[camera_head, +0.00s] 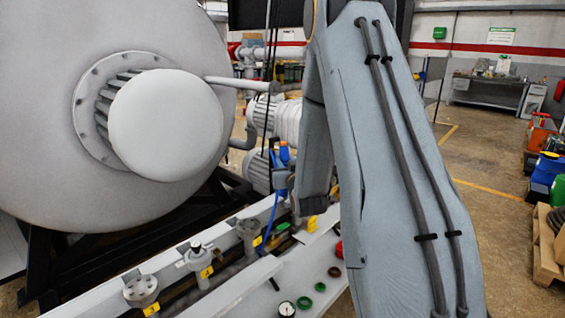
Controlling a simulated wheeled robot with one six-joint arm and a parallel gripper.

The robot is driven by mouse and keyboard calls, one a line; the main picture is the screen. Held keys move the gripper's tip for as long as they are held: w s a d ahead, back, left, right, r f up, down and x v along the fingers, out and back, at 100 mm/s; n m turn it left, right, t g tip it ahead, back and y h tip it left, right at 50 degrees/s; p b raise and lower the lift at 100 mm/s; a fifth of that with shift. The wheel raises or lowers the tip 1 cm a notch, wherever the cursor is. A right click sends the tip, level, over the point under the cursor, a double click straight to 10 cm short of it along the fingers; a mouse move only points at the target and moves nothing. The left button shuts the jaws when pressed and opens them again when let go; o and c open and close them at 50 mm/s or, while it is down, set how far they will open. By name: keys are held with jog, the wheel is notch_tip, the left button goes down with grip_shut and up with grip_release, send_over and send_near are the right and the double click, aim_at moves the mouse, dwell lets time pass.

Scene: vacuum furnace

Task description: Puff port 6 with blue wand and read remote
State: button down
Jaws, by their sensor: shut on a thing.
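The blue wand (285,153) stands roughly upright in my gripper (281,182), beyond the lower end of my arm. My gripper is small in view and partly hidden by my arm, and it appears shut on the wand. A blue hose (268,226) hangs from it towards the rail. Grey ports stand in a row along the rail: a near one (141,287), a middle one (199,257) and a farther one (248,232). No remote is clearly identifiable.
The large grey furnace door (60,150) fills the left. A pale shelf (250,290) beside the rail holds a round gauge (287,309), green rings (305,303), a brown cap (334,271) and a red cap (339,249). My arm blocks the centre right. Open floor lies at right.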

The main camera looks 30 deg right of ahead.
jog(key=shift+f, duration=0.15)
dwell(0.5)
jog(key=c, duration=1.4)
grip_release()
jog(key=shift+o, duration=0.2)
jog(key=shift+s, duration=0.1)
jog(key=b+v, duration=0.3)
jog(key=v, duration=0.4)
jog(key=shift+s, duration=0.35)
jog(key=shift+a, duration=0.1)
